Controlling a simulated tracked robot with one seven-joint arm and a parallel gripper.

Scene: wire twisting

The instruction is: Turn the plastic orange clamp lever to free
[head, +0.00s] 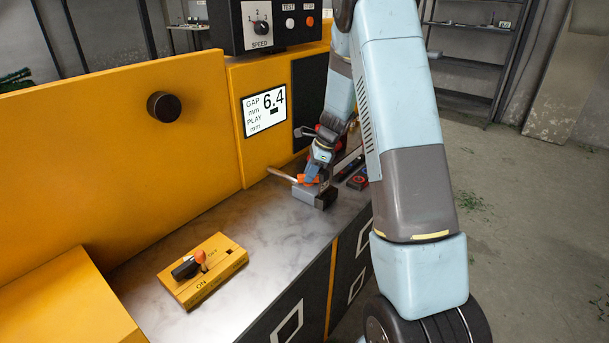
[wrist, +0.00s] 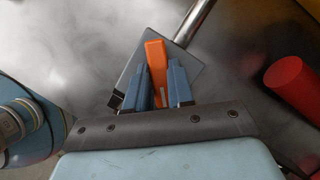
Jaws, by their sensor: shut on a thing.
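The orange clamp lever (wrist: 156,65) shows in the wrist view between the two blue fingers of my gripper (wrist: 160,80). The fingers are shut on it. The lever sits on a grey clamp block (wrist: 128,72) with a metal rod (wrist: 192,22) running off to the upper right. In the head view my gripper (head: 318,168) is low over the bench at the orange lever (head: 306,180), and the grey block (head: 304,194) is below it. My gripper hides part of the lever there.
A yellow ON switch box (head: 205,285) with an orange-tipped handle is at the front left of the bench (head: 255,245). A red cylinder (wrist: 292,82) lies right of the fingers in the wrist view. A display (head: 264,111) reads 6.4 on the yellow machine.

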